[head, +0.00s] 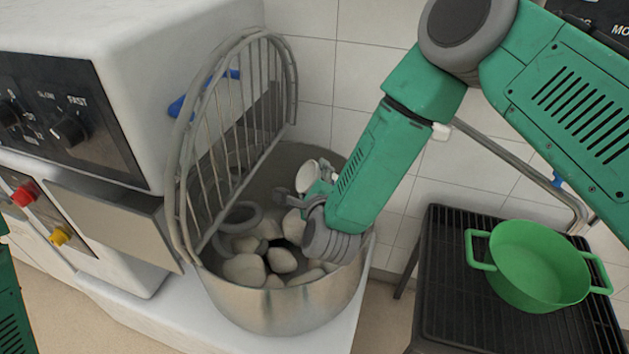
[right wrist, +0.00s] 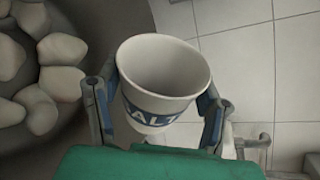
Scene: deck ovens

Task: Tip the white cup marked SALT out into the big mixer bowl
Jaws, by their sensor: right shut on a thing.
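The white cup (right wrist: 155,108) has a blue band with the letters "ALT" showing. My right gripper (head: 303,184) is shut on it, one finger on each side. In the head view the cup (head: 307,174) is partly hidden by the gripper and sits over the back right of the big steel mixer bowl (head: 285,312). The right wrist view looks into the cup's mouth; I make out no contents, and its exact tilt is hard to tell. The bowl holds several pale rounded lumps (head: 245,270). My left gripper is out of view.
A wire guard (head: 232,125) stands raised at the bowl's left, beside the mixer body (head: 160,70) with its knobs. A grey ring-shaped tool (head: 241,217) shows inside the bowl. A green pot (head: 540,262) stands on a black rack (head: 448,270) at right. Tiled wall lies behind.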

